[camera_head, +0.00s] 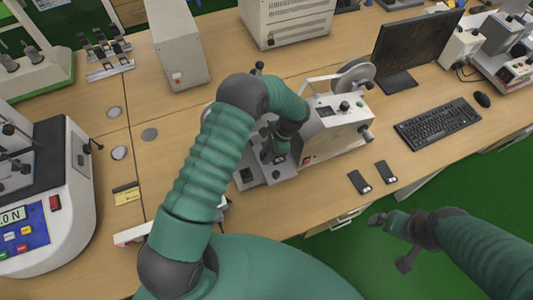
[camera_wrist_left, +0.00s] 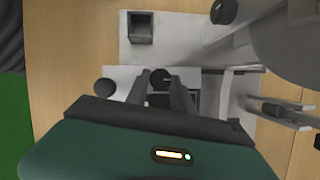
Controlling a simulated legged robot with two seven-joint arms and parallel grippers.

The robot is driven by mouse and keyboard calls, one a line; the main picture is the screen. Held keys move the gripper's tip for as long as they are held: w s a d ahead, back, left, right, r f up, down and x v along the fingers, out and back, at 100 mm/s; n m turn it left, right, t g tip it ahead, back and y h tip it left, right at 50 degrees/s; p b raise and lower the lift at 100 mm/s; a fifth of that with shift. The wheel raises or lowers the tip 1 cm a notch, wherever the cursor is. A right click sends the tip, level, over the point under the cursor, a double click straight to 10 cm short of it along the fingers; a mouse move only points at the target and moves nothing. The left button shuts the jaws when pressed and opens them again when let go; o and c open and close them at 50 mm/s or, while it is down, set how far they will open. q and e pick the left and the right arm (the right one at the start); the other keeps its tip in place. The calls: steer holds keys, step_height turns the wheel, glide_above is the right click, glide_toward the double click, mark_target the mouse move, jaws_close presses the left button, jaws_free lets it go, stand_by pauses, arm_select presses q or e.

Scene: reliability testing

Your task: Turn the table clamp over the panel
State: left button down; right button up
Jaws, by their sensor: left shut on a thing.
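The tester (camera_head: 335,125) is a pale machine with a control panel, a reel on top and a grey base plate (camera_head: 262,172) at its left. My left gripper (camera_head: 278,157) reaches down over this plate. In the left wrist view my left gripper (camera_wrist_left: 161,88) is shut on a dark round knob (camera_wrist_left: 160,75), which looks like part of the table clamp. The rest of the clamp is mostly hidden by my gripper and arm. My right gripper (camera_head: 384,219) is off the table's front edge, away from the tester; its finger opening is unclear.
Two small black devices (camera_head: 372,177) lie right of the tester near the table edge. A keyboard (camera_head: 438,124) and monitor (camera_head: 415,45) stand further right. Boxy instruments (camera_head: 180,45) line the back.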

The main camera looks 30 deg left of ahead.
arm_select(q)
steer(key=shift+s+m, duration=0.15)
steer(key=shift+m, duration=0.25)
steer(key=m+t, duration=0.1)
steer(key=m, duration=0.1)
steer(key=m+t+y+p, duration=0.1)
steer(key=m, duration=0.2)
steer(key=shift+s+m, duration=0.15)
steer(key=shift+m, duration=0.15)
steer(key=m+t, duration=0.1)
steer(key=m, duration=0.2)
steer(key=shift+s+m+t, duration=0.15)
steer(key=shift+m+t, duration=0.15)
steer(key=m+t+b, duration=0.1)
steer(key=m, duration=0.1)
steer(key=shift+f+m+b, duration=0.15)
steer(key=shift+m+b, duration=0.15)
steer(key=shift+m, duration=0.1)
steer(key=shift+m+t+h+b, duration=0.4)
steer(key=shift+m+h+b, duration=0.1)
steer(key=shift+m+b, duration=0.45)
steer(key=shift+s+m+h+b, duration=0.1)
steer(key=shift+m+h+b, duration=0.2)
steer(key=shift+m+b, duration=0.55)
